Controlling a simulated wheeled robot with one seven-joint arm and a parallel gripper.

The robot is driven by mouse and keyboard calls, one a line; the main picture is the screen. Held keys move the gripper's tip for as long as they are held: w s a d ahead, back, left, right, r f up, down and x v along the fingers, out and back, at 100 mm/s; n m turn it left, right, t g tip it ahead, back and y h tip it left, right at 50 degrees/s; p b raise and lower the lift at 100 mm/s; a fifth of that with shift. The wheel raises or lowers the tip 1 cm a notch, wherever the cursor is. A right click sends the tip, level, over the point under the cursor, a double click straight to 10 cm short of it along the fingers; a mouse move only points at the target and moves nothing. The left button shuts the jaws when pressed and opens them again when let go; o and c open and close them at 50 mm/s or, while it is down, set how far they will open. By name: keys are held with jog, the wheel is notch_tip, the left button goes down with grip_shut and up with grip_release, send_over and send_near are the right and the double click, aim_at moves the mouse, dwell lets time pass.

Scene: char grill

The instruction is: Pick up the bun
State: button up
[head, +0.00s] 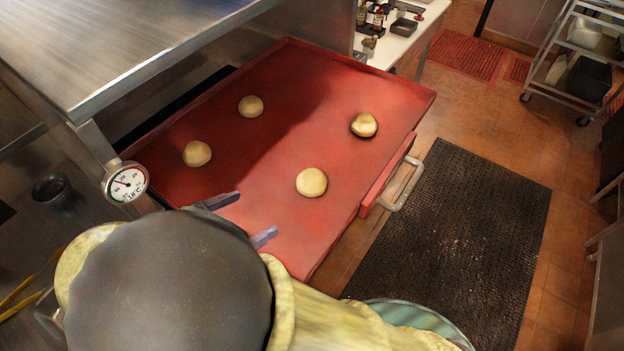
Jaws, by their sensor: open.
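Several round pale buns lie apart on a red flat surface (340,95). One bun (311,182) is at the front middle, one bun (364,125) at the right, one bun (250,106) at the back left and one bun (197,153) at the left. My gripper (243,217) shows at the lower left of the red surface, with its two fingers spread and nothing between them. The front middle bun is closest to it, to the right and beyond the fingertips. My arm hides the near-left part of the red surface.
A metal hood or shelf (130,45) overhangs the upper left. A dial thermometer (127,184) is at the left edge. A metal handle (403,184) juts from the right side. A dark floor mat (460,235) lies right, with a wheeled rack (575,60) beyond.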

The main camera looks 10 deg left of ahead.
aim_at(303, 186)
jog(key=p+x, duration=0.3)
jog(key=x, duration=0.9)
jog(key=shift+w+d+p, duration=0.15)
jog(key=shift+w+p, duration=0.25)
jog(key=shift+w, duration=0.05)
jog(key=x, duration=0.1)
jog(key=p+x, duration=0.1)
jog(key=x, duration=0.2)
jog(key=shift+w+f+p, duration=0.25)
jog(key=shift+p, duration=0.1)
jog(key=shift+c, duration=0.2)
jog(key=c, duration=1)
